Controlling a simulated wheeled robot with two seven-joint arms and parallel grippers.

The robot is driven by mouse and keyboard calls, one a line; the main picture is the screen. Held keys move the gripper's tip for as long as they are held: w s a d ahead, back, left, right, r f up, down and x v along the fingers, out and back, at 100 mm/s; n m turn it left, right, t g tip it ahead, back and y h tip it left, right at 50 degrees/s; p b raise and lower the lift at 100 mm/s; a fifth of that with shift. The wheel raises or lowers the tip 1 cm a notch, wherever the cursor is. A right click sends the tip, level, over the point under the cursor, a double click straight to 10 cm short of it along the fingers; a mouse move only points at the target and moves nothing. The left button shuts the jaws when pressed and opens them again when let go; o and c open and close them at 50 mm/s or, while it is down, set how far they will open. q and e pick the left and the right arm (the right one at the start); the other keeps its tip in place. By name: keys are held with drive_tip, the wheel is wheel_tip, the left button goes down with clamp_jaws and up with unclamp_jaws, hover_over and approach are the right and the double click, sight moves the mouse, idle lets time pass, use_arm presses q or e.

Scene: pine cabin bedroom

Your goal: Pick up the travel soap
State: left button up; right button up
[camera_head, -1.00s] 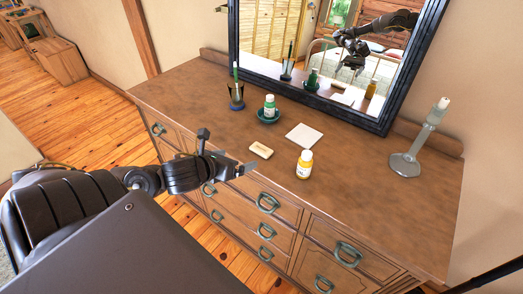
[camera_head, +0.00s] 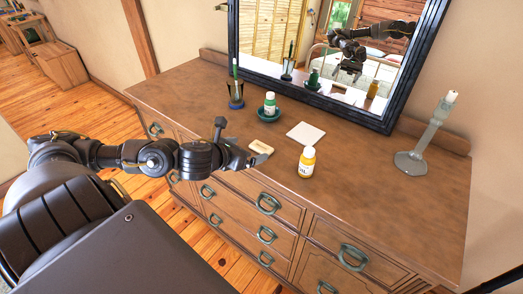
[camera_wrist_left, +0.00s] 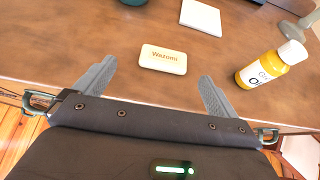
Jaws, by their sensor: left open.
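The travel soap (camera_head: 261,147) is a small cream bar lying flat near the front edge of the wooden dresser top. In the left wrist view the soap (camera_wrist_left: 163,59) shows the word "Wazomi". My left gripper (camera_head: 241,143) is open and empty at the dresser's front edge, close to the soap. In the left wrist view its fingers (camera_wrist_left: 156,74) are spread wide, with the soap ahead, roughly between the two tips and apart from both. In the head view one finger slightly overlaps the soap's near side. My right gripper is not in view.
A yellow bottle (camera_head: 307,162) with a white cap stands right of the soap. Behind are a white square (camera_head: 306,132), a green bottle (camera_head: 269,103) on a dish, and a dark cup (camera_head: 236,95). A candle holder (camera_head: 412,161) stands far right by the mirror (camera_head: 382,122).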

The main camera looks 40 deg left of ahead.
sight(262, 146)
use_arm(q)
drive_tip(key=shift+w+d+f, duration=0.1)
drive_tip(key=shift+w, duration=0.15)
drive_tip(key=shift+w+f+p, duration=0.1)
drive_tip(key=shift+w+p, duration=0.2)
drive_tip(key=x, duration=0.2)
drive_tip(key=p+x, duration=0.1)
drive_tip(key=shift+w+d, duration=0.2)
drive_tip(key=shift+d, duration=0.05)
drive_tip(key=shift+w+f, duration=0.35)
drive_tip(key=shift+w, duration=0.1)
drive_tip(key=c, duration=1.1)
drive_tip(key=shift+r, duration=0.1)
